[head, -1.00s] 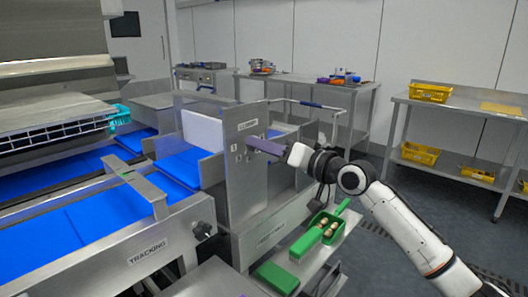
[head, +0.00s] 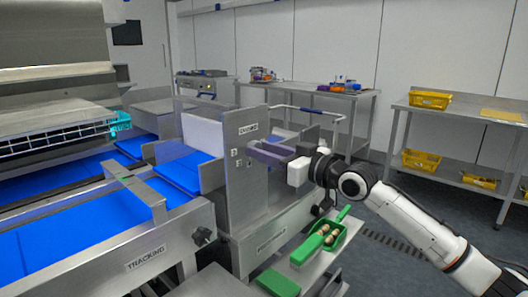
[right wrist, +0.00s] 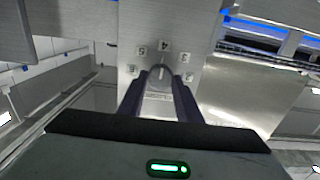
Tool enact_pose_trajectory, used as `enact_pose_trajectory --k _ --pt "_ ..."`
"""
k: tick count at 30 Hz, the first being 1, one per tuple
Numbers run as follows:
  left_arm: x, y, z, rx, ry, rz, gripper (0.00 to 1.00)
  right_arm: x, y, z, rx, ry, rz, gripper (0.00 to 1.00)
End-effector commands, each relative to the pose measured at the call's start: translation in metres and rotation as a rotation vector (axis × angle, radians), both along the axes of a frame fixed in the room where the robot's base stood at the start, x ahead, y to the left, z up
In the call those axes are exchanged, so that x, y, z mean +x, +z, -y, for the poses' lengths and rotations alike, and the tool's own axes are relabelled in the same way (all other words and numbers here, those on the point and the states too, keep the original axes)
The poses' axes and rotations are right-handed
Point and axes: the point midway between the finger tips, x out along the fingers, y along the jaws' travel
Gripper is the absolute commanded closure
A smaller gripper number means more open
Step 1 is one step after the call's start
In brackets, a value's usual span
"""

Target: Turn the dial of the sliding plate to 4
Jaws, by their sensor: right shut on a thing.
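The sliding plate (head: 240,195) is an upright grey metal panel with number tags on its face, at the middle of the head view. Its dial (right wrist: 161,72) shows in the right wrist view as a small rounded grey knob with a pale mark that points up, roughly toward the 4 tag (right wrist: 165,45). The 5 tag is to its left and the 3 tag to its right. My right gripper (head: 256,150) is shut on the dial, with a dark purple finger (right wrist: 132,95) on each side. The head view hides the dial behind the fingers. My left gripper is out of view.
Blue conveyor belts (head: 75,225) run at the left. A green box with dates (head: 340,238) and green lids (head: 278,284) lie on a low shelf below my right arm. Steel tables with yellow crates (head: 430,99) stand behind. Floor at the right is clear.

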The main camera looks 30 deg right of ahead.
Motion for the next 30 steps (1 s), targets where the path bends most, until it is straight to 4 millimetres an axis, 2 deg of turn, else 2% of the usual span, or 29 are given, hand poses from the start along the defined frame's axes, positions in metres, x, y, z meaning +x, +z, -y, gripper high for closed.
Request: enact_pose_trajectory --k 11,12,15,25,30 --pt "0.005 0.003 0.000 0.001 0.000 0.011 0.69 0.000 -0.004 -0.001 -0.005 0.002 -0.007 0.91" --pt "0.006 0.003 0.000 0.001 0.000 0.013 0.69 0.000 -0.004 -0.001 -0.005 0.002 -0.007 0.64" --pt "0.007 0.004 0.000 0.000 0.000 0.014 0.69 0.000 -0.003 -0.001 -0.005 0.001 -0.006 0.50" --pt "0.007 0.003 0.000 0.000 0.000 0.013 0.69 -0.002 -0.002 0.001 -0.004 0.000 -0.002 0.50" --pt "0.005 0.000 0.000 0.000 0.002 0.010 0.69 -0.019 -0.003 0.007 -0.007 -0.001 -0.003 0.50"
